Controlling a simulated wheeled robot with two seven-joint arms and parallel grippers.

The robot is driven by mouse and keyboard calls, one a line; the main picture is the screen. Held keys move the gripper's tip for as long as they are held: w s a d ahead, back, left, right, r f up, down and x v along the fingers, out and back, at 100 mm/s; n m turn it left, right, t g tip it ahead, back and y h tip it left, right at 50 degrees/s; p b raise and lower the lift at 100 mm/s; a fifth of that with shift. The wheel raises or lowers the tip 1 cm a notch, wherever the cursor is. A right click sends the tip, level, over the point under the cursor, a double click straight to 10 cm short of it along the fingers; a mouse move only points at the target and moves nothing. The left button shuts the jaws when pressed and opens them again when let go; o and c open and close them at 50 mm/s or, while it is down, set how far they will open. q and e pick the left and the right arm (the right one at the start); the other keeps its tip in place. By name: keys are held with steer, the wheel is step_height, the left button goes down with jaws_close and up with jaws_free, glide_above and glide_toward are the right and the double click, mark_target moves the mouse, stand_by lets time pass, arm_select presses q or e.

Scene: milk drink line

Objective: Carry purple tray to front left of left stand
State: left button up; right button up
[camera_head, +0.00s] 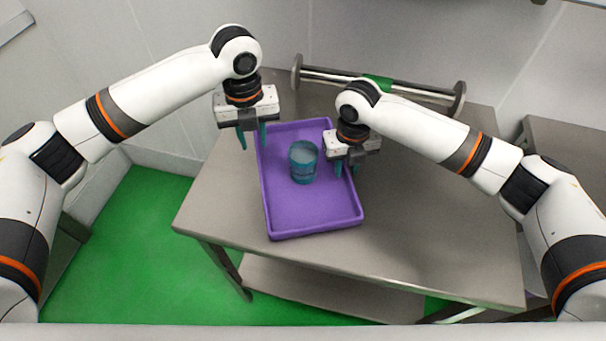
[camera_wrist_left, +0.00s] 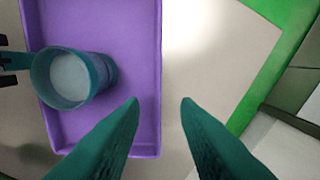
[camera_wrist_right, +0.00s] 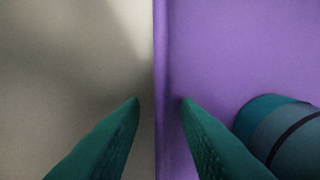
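The purple tray (camera_head: 314,215) lies on the left part of the steel table, with a teal cup (camera_head: 303,162) standing upright in it. My left gripper (camera_head: 253,138) is open at the tray's left long edge, near the far corner. In the left wrist view the tray rim (camera_wrist_left: 158,60) runs between its fingers. My right gripper (camera_head: 346,168) is open at the tray's right long edge. In the right wrist view the rim (camera_wrist_right: 160,60) passes between its fingers, with the cup (camera_wrist_right: 285,135) to the right. Neither gripper is closed on the rim. No left stand is identifiable.
The steel table (camera_head: 430,235) is clear to the right of the tray. A metal rail with round end discs and a green patch (camera_head: 378,82) stands at its back edge. The green floor (camera_head: 130,260) lies left of the table. A second metal surface (camera_head: 570,150) is at the far right.

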steer(key=shift+r, duration=0.3)
arm_select(q)
steer(key=shift+r, duration=0.95)
arm_select(e)
step_height(320, 180, up, 11)
steer(key=shift+r, duration=0.2)
